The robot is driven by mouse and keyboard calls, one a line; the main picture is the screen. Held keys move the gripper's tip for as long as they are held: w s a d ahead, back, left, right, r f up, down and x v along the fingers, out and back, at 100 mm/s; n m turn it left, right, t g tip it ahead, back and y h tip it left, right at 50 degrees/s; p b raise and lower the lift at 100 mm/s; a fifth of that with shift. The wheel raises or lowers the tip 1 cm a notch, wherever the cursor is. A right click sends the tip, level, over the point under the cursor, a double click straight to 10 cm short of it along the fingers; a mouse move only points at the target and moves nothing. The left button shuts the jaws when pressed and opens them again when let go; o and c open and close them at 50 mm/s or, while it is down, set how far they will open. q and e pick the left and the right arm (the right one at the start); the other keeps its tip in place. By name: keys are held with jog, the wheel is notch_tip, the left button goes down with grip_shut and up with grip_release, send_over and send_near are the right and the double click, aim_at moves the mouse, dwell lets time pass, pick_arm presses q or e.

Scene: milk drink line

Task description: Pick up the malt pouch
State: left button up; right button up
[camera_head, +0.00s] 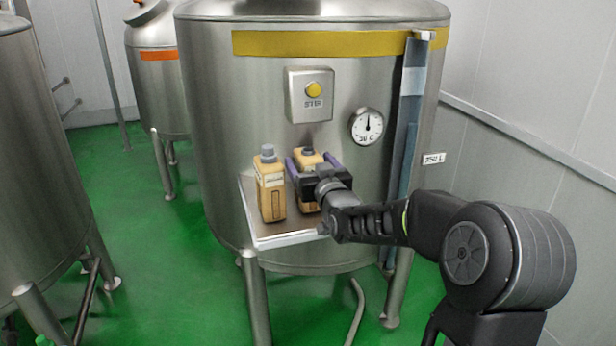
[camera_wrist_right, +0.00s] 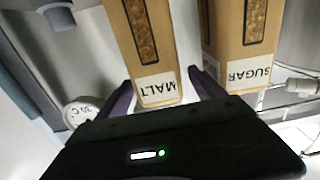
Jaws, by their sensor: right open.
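The malt pouch (camera_head: 307,158) is a tan pouch with a grey cap, standing upright on the right of a small shelf on the big tank; my gripper covers its middle in the head view. In the right wrist view the malt pouch (camera_wrist_right: 150,50) appears upside down with its MALT label readable. My right gripper (camera_head: 311,166) is open, with one purple finger on each side of the malt pouch. Both fingers also show in the wrist view (camera_wrist_right: 164,92); whether they touch the pouch I cannot tell. My left gripper is not in view.
The sugar pouch (camera_head: 270,188) stands close to the left of the malt pouch on the shelf (camera_head: 290,238). The big tank (camera_head: 235,120) rises right behind, with a yellow button (camera_head: 313,89) and a dial gauge (camera_head: 366,126). Green floor (camera_head: 150,250) lies open at left.

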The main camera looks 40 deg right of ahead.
jog(key=shift+x, duration=0.95)
jog(key=shift+c, duration=0.6)
grip_shut()
jog(key=shift+r, duration=0.15)
